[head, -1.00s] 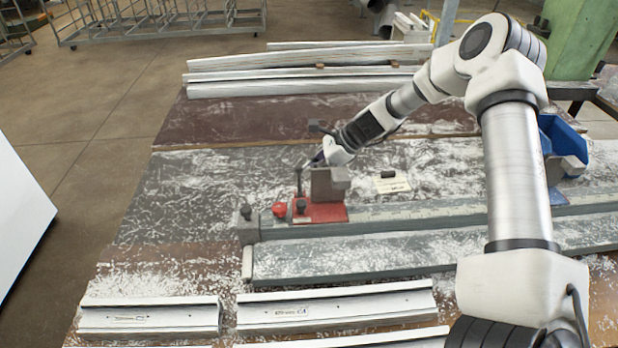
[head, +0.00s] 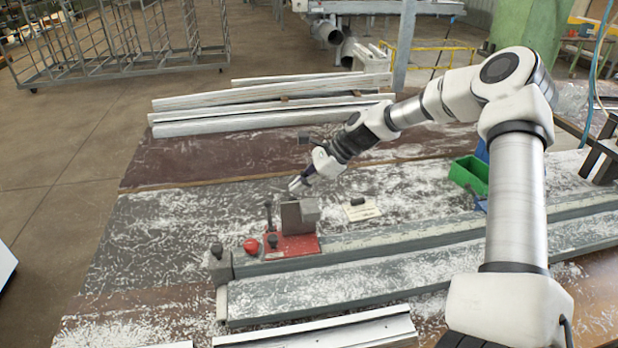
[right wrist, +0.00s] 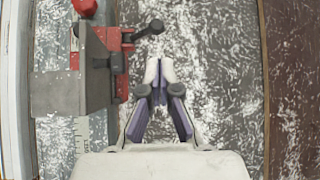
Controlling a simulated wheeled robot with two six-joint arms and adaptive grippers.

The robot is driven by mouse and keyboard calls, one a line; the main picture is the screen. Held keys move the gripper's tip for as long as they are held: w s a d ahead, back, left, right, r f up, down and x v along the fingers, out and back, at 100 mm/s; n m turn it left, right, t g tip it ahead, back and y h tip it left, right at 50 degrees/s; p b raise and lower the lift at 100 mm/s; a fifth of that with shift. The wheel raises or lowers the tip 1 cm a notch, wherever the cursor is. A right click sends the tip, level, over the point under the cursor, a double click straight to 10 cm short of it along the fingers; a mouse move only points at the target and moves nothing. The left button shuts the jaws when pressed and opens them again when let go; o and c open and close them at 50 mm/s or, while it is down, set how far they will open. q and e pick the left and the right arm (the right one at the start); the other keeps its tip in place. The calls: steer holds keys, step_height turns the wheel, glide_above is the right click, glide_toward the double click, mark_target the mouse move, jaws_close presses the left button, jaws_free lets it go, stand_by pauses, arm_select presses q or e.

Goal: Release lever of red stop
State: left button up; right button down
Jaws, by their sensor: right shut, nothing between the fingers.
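The red stop (head: 300,246) sits on the grey rail near its left end, with a grey block (head: 299,214) on top. Its dark lever (head: 269,216) stands up at the stop's left rear and ends in a black knob. In the right wrist view the lever (right wrist: 142,33) reaches to the right from the red stop (right wrist: 122,62), its knob free. My right gripper (head: 293,186) is shut and empty, just behind and to the right of the lever. In the right wrist view its fingertips (right wrist: 160,66) are apart from the lever knob. My left gripper is out of view.
A red knob (head: 251,245) is left of the stop. A pale card with a black item (head: 360,208) lies behind the rail. A green bin (head: 469,176) stands at right. White profiles (head: 270,112) lie at the back.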

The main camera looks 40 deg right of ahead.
steer(key=v, duration=0.4)
steer(key=shift+d, duration=0.1)
stand_by(0.3)
